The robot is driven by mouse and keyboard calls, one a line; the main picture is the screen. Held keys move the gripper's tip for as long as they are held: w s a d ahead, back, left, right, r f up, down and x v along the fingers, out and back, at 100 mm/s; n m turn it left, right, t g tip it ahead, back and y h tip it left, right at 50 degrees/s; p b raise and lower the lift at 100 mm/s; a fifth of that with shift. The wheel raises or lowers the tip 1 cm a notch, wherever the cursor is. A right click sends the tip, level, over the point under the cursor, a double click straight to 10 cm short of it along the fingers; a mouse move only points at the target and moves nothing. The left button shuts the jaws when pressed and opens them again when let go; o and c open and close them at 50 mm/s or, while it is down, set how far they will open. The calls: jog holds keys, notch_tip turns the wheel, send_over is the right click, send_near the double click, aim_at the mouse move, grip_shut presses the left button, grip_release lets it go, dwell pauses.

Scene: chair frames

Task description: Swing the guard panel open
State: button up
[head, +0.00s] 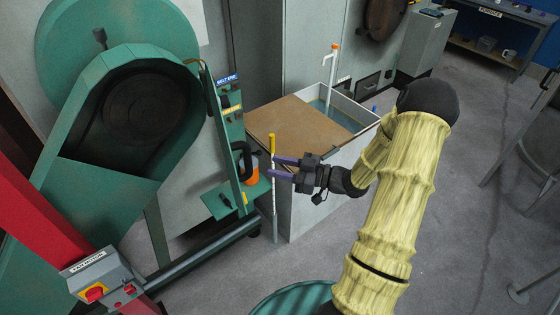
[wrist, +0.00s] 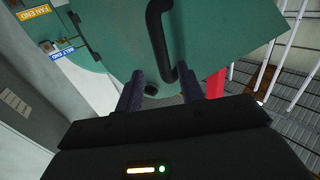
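The guard panel (head: 222,125) is a green plate seen almost edge-on in the head view, right of the green housing, with a black bar handle (head: 241,158) on its right side. In the wrist view the panel (wrist: 215,35) fills the upper middle, its black handle (wrist: 158,40) running down toward the gap between my fingers. My gripper (head: 274,167) is open, its two purple fingers apart and pointing left toward the handle. It is empty, and its tips appear short of the handle. The fingers also show in the wrist view (wrist: 162,88).
A yellow-topped thin pole (head: 273,180) stands by my fingertips; its depth relative to them is unclear. An orange object (head: 252,174) sits below the handle. A grey tank (head: 305,205) with a brown lid (head: 305,128) stands behind my gripper. Open floor (head: 450,215) lies right.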

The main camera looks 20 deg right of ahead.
jog(key=shift+a, duration=0.1)
jog(key=x, duration=0.8)
jog(key=shift+b, duration=0.3)
jog(key=shift+w, duration=0.1)
jog(key=c, duration=0.8)
